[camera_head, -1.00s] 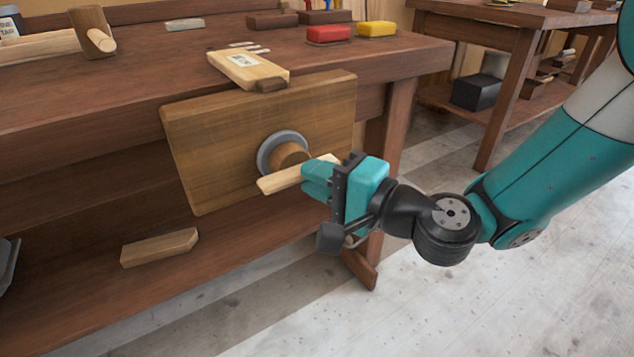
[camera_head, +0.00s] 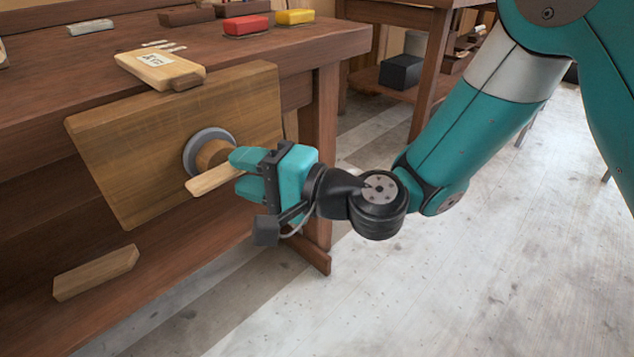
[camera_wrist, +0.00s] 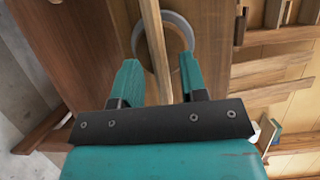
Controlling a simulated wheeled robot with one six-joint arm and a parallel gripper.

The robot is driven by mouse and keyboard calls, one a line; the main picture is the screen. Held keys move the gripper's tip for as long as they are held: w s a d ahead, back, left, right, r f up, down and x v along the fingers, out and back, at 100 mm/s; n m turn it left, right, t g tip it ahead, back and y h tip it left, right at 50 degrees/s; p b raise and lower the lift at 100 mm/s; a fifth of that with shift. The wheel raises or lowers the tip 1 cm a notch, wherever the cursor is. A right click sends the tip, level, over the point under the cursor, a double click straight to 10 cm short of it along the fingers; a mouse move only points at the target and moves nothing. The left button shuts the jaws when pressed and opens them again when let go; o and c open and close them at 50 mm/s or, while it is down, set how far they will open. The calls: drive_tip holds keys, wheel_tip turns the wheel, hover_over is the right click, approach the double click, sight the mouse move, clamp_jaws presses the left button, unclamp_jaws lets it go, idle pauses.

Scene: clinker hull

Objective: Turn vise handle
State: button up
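The vise has a broad wooden jaw board (camera_head: 120,150) on the front of the bench. A grey ring (camera_head: 192,152) and a round wooden hub (camera_head: 210,153) stand out from it. The pale wooden vise handle (camera_head: 212,181) is a bar across the hub, tilted with its left end low. My gripper (camera_head: 248,172) is at the bar's right part, its two teal fingers apart. In the wrist view the handle (camera_wrist: 153,40) runs between the open fingers (camera_wrist: 160,82), with a visible gap on the right side. The handle's far end is hidden behind my gripper in the head view.
A wooden mallet-like block (camera_head: 160,68) lies on the bench top (camera_head: 60,80) above the vise. Red (camera_head: 246,25) and yellow (camera_head: 294,17) blocks sit further back. A loose wood block (camera_head: 96,272) lies on the lower shelf. The floor (camera_head: 420,270) to the right is clear.

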drive_tip(key=b+v, duration=1.6)
drive_tip(key=v, duration=0.1)
drive_tip(key=shift+d, duration=0.2)
drive_tip(key=shift+s, duration=0.1)
drive_tip(key=s+d+f+n+g+h+p, duration=0.1)
drive_tip(key=s+f+n+g+h+p, duration=0.35)
drive_tip(key=s+n+h, duration=0.2)
drive_tip(key=s+d+f+n+g+h+p, duration=0.1)
drive_tip(key=s+d+f+n+h+p, duration=0.2)
drive_tip(key=d+h, duration=0.45)
wheel_tip(320, 180, up, 38)
drive_tip(key=d+n+y+p, duration=0.1)
drive_tip(key=p, duration=3.5)
drive_tip(key=shift+d+f, duration=0.2)
drive_tip(key=shift+d, duration=0.05)
drive_tip(key=shift+w, duration=0.1)
